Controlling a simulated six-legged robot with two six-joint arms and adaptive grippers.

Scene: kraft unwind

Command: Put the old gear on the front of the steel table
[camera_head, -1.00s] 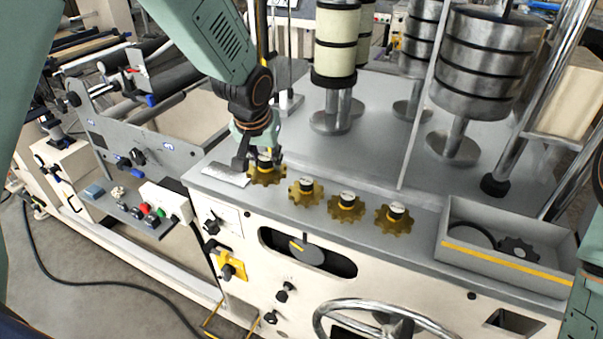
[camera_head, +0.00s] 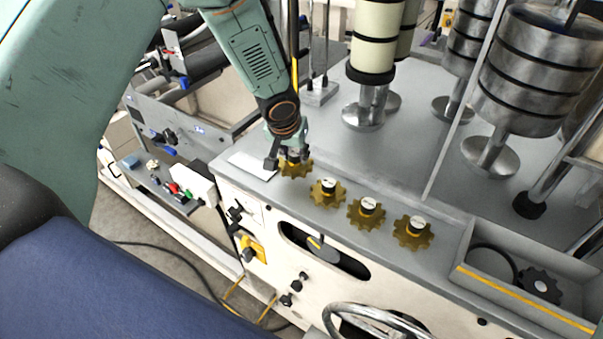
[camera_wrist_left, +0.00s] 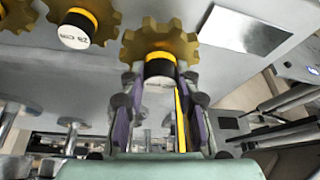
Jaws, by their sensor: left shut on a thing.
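A brass-coloured toothed gear (camera_head: 296,170) with a black, yellow-banded hub is at the left end of the row along the front of the steel table (camera_head: 335,135). My left gripper (camera_head: 291,153) comes down over it and is shut on its hub. In the left wrist view the gear (camera_wrist_left: 160,38) lies flat, with its hub between my left gripper's fingers (camera_wrist_left: 158,85). I cannot tell whether it touches the table top. The pictures do not mark which gear is the old one. My right gripper is not in view.
Three similar gears, the nearest one (camera_head: 327,192), stand to the right along the front edge. A pale flat plate (camera_head: 252,165) lies just left. A grey tray (camera_head: 520,285) holds dark round parts at the right. Roll stands (camera_head: 363,115) rise behind.

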